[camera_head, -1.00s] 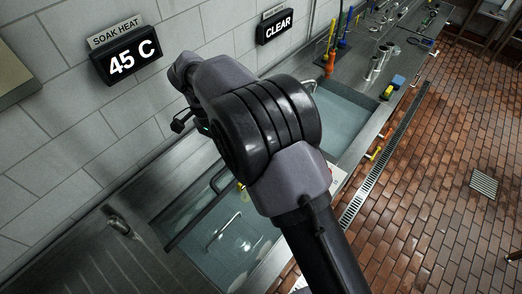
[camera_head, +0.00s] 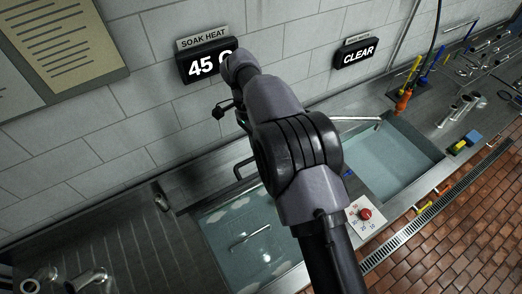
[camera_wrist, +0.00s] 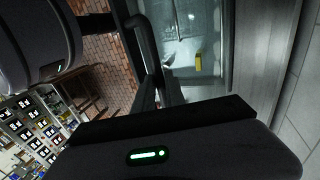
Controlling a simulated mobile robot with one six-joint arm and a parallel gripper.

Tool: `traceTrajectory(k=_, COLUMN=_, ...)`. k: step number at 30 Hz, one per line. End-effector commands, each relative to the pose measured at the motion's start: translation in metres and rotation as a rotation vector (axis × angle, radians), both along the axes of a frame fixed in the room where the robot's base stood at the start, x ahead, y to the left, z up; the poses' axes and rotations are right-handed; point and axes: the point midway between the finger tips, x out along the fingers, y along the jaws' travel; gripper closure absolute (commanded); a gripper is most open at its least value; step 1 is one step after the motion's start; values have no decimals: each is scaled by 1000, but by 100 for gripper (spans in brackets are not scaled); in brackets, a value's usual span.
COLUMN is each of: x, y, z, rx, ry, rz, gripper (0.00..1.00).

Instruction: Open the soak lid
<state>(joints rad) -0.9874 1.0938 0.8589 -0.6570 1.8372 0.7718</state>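The soak basin (camera_head: 235,262) shows in the head view below my forearm, with its water and a silver bar-shaped fitting (camera_head: 250,237) visible. The lid panel itself is hard to make out. In the wrist view the dark handle (camera_wrist: 145,38) runs down to my gripper (camera_wrist: 158,92), whose fingers appear closed around its lower end. In the head view my arm hides the fingers.
The SOAK HEAT display (camera_head: 205,63) reads 45 C, partly covered by my wrist. A second display (camera_head: 357,53) reads CLEAR. A red knob (camera_head: 365,214) sits on a white plate between the soak basin and another water basin (camera_head: 390,160). The tiled wall is close behind my gripper.

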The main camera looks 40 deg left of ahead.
Motion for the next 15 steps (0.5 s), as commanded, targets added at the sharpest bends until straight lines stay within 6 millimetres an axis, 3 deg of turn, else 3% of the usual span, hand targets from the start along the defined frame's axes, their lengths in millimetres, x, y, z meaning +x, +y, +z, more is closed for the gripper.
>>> traceTrajectory(k=3, x=0, y=0, z=-1, rx=-2, ry=1, rz=0, gripper=66)
traceTrajectory(k=11, x=0, y=0, z=1, rx=-1, ry=-2, rz=-2, gripper=66)
traceTrajectory(k=15, x=2, y=5, z=15, rx=0, ry=-3, rz=-1, gripper=66)
